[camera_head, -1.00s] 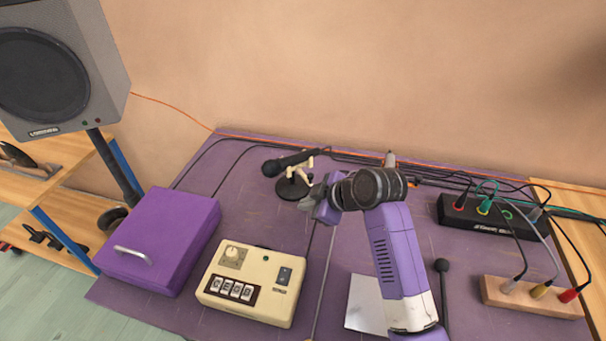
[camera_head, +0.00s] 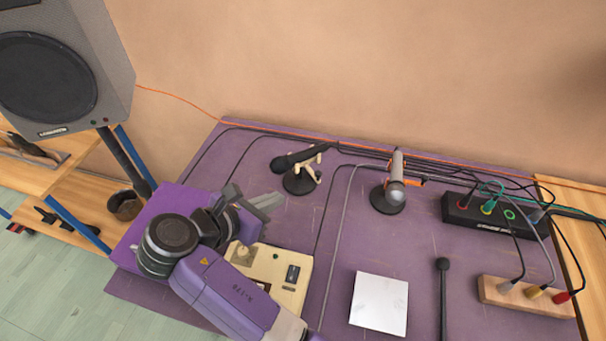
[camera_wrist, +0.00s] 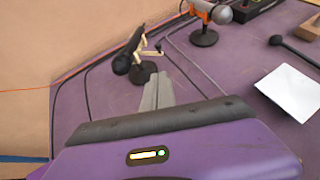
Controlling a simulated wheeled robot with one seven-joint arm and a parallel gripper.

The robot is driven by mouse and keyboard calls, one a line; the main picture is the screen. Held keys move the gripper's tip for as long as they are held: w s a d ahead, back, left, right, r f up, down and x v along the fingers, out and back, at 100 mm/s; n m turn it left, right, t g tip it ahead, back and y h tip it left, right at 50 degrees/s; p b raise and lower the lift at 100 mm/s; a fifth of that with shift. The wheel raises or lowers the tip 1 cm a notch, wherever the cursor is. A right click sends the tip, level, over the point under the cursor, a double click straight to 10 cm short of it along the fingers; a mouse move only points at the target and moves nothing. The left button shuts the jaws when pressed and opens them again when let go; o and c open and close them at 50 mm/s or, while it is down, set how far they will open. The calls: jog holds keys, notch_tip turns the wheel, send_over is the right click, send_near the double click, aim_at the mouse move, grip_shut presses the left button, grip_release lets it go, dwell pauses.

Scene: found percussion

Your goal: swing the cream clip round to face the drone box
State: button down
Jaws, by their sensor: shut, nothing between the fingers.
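The cream clip (camera_head: 313,172) sits on a round black stand base and holds a black microphone whose head points left. In the wrist view the clip (camera_wrist: 148,55) shows just beyond my fingertips. The drone box, a cream box (camera_head: 285,268) with a dark switch, lies at the front of the table; my arm hides its left part. My gripper (camera_head: 272,205) is shut and empty, above the table in front of the clip's stand and apart from it. Its grey fingers also show in the wrist view (camera_wrist: 157,92), pointing towards the stand.
A second stand with a silver and orange microphone (camera_head: 396,180) is to the right. A white sheet (camera_head: 379,303), a black microphone (camera_head: 443,266) and boxes with plugged cables (camera_head: 490,214) lie further right. A purple case (camera_head: 133,240) is at the left, partly behind my arm. Cables run along the back.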

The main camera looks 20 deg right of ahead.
send_near(316, 176)
notch_tip(316, 176, down, 3)
jog(key=w+d, duration=0.1)
jog(key=d, duration=0.1)
jog(key=w+d+p, duration=0.1)
jog(key=shift+w+d+f, duration=0.1)
jog(key=shift+w+d, duration=0.1)
jog(key=shift+d, duration=0.2)
jog(key=shift+w+d, duration=0.25)
jog(key=shift+d, duration=0.2)
